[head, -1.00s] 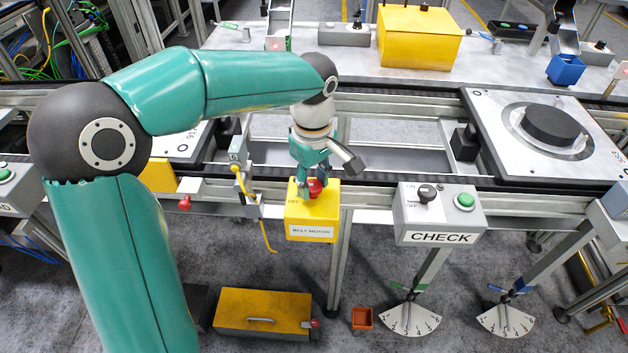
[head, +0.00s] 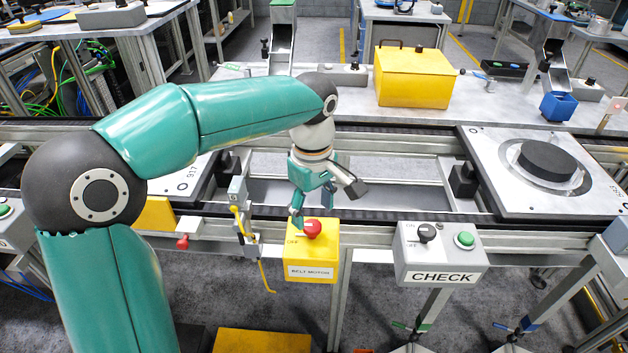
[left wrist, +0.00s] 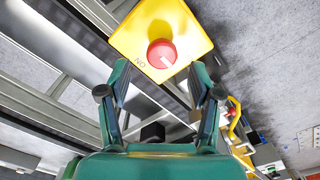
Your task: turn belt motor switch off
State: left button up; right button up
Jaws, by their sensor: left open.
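The belt motor switch is a red round knob (head: 312,229) on top of a yellow box (head: 313,258) labelled BELT MOTOR. OFF is printed on the box left of the knob in the head view. In the left wrist view the knob (left wrist: 161,53) carries a white line, and ON is printed near its lower left edge. My left gripper (head: 308,211) is above and just behind the knob in the head view. In the left wrist view its fingers (left wrist: 160,70) are spread, empty and apart from the knob. My right gripper is not in view.
A grey CHECK box (head: 440,254) with a black knob and green button stands to the right. A yellow cable hangs from a small grey bracket (head: 238,190) at left. A pallet with a black disc (head: 547,159) sits on the conveyor. A yellow bin (head: 413,77) stands behind.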

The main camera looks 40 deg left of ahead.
aim_at(313, 224)
pick_arm(q)
notch_tip(313, 224, up, 8)
jog(key=shift+r, duration=0.15)
dwell(0.6)
